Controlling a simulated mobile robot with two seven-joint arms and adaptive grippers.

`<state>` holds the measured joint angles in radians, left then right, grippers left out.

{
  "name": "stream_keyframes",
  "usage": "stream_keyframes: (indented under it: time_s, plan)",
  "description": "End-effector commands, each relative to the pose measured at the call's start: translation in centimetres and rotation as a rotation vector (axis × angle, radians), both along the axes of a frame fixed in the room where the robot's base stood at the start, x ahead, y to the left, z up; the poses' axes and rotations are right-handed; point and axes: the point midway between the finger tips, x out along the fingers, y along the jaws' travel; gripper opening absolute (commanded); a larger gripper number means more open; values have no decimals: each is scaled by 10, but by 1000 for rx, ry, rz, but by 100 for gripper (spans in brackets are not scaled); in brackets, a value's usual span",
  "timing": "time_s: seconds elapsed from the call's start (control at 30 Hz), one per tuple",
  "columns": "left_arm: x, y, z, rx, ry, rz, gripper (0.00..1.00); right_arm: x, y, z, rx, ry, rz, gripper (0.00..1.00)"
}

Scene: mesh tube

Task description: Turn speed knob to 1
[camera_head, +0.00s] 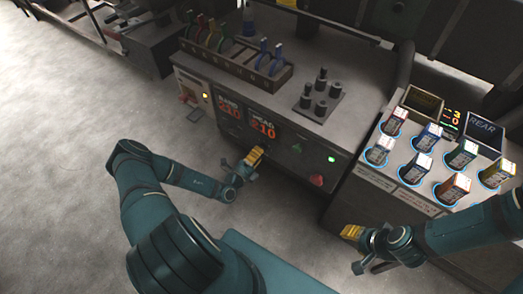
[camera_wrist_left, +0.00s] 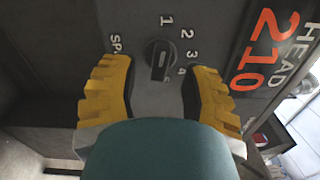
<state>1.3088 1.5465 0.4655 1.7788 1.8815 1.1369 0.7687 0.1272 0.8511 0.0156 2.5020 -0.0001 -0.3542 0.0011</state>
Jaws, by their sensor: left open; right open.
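The speed knob (camera_wrist_left: 160,55) is a round black dial with a raised grip on a grey panel. The numbers 1 to 4 curve around its upper right, and a partly hidden mark sits below 4. Its grip runs up and down in the left wrist view, its lower end near that mark. My left gripper (camera_wrist_left: 158,90) is open, with its yellow fingers on either side of the knob, apart from it. In the head view my left gripper (camera_head: 254,157) is at the cabinet front and hides the knob. My right gripper (camera_head: 352,232) is open and empty.
Red displays (camera_head: 262,131) reading 210 are above my left gripper. A green button (camera_head: 296,148) and a red knob (camera_head: 316,180) are to its right. A side console (camera_head: 385,185) with several lit boxes stands near my right arm. Open floor (camera_head: 60,150) lies left.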

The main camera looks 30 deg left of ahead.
Motion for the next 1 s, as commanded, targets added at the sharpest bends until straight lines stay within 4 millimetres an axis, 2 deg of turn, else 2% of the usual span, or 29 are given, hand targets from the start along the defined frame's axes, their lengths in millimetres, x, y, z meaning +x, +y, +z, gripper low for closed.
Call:
stream_keyframes:
  time_s: [0.2,0.43,0.6,1.0]
  plan:
    - [-46,4,0,0,1,1,46,0,0,0,0,0,0,47]
    - [-81,6,0,0,0,-1,46,0,0,0,0,0,0,47]
    - [-90,7,1,0,-2,0,46,0,0,0,0,0,0,47]
    - [-91,6,1,0,-2,-1,46,0,0,0,0,0,0,47]
